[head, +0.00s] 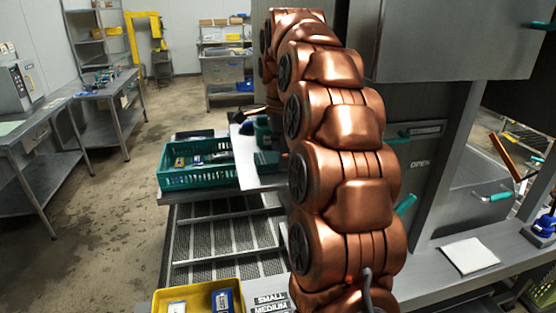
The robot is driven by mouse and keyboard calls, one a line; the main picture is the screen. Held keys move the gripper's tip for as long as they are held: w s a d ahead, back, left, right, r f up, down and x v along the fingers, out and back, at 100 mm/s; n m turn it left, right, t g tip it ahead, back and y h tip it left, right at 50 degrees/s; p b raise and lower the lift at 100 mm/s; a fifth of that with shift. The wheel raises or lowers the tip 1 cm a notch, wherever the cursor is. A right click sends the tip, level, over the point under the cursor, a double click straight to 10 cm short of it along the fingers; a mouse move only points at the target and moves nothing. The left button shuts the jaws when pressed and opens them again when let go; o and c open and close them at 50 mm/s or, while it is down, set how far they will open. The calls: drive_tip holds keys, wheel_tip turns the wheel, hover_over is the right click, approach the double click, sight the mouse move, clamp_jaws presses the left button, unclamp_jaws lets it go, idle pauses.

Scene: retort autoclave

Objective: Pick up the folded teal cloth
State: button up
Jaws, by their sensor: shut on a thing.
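A dark teal patch, which looks like the folded teal cloth (267,162), shows on a pale work surface just left of my copper arm. The arm hides its right side. My gripper (277,143) is mostly hidden behind my arm; only dark parts of it show, directly above the cloth. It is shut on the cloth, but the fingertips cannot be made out. I cannot tell whether the cloth is clear of the surface.
A teal crate (205,177) with small packs stands left of the cloth. A dark green object (262,130) stands behind it. A yellow tray (190,301) is at the front. A white sheet (469,255) lies on the right counter. Open floor lies left.

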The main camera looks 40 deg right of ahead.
drive_tip(key=shift+r+b, duration=0.45)
drive_tip(key=shift+r, duration=0.4)
wheel_tip(320, 180, up, 2)
drive_tip(key=shift+r+p, duration=0.2)
drive_tip(key=shift+p, duration=0.5)
drive_tip(key=shift+s+a+f+b, duration=0.1)
drive_tip(key=shift+s+f+b, duration=0.15)
drive_tip(key=shift+b, duration=0.1)
drive_tip(key=shift+s+a+b, duration=0.4)
drive_tip(key=shift+s, duration=0.4)
drive_tip(key=s+a+b, duration=0.1)
drive_tip(key=s+a, duration=0.1)
drive_tip(key=s, duration=0.4)
drive_tip(key=s+a+r+b, duration=0.1)
drive_tip(key=s+a, duration=0.2)
drive_tip(key=s, duration=0.3)
drive_tip(key=shift+s+a+r, duration=0.2)
drive_tip(key=shift+s+a, duration=0.05)
drive_tip(key=shift+a, duration=0.1)
